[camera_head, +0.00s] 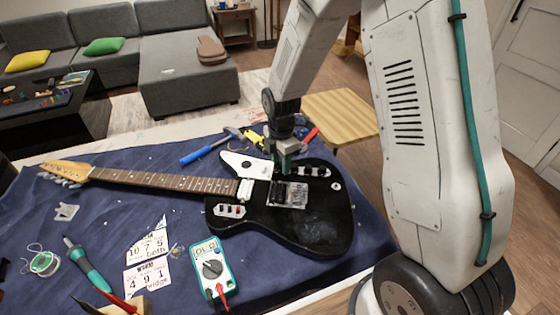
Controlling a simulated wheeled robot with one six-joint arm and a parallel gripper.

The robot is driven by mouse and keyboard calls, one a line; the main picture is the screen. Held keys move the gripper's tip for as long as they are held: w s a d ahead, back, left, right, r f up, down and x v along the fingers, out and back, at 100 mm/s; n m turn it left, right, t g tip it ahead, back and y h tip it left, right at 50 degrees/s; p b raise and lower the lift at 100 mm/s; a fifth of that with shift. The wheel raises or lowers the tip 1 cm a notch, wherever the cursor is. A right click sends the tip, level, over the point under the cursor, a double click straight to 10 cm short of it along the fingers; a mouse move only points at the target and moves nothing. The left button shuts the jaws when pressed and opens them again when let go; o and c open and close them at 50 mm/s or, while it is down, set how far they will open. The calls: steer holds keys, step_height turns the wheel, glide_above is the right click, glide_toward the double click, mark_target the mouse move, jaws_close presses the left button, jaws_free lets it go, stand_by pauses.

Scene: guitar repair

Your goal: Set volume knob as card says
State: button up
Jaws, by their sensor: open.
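A black electric guitar (312,231) lies flat on the blue cloth, its neck pointing left. A small round pale knob-like part (336,186) sits at the right of its body; I cannot tell whether it is the volume knob. White cards (147,262) lie below the neck. One reads roughly "10 7 5 both", the other "4 9 1" with a partly hidden word like "bridge". My gripper (282,168) is open and points down over the upper part of the guitar body, near the bridge plate. Its fingertips are small, and whatever lies between or behind them is hidden.
A green multimeter (211,268) lies in front of the guitar. A soldering iron (90,265) and solder spool (45,263) lie at the left. A blue-handled tool (202,152) and red-handled tool (309,138) lie behind the body. A wooden stool (340,116) stands beyond the table.

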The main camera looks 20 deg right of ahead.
jaws_close()
steer(key=shift+m, duration=0.3)
steer(key=m, duration=1.1)
steer(key=shift+m, duration=0.4)
stand_by(0.4)
jaws_free()
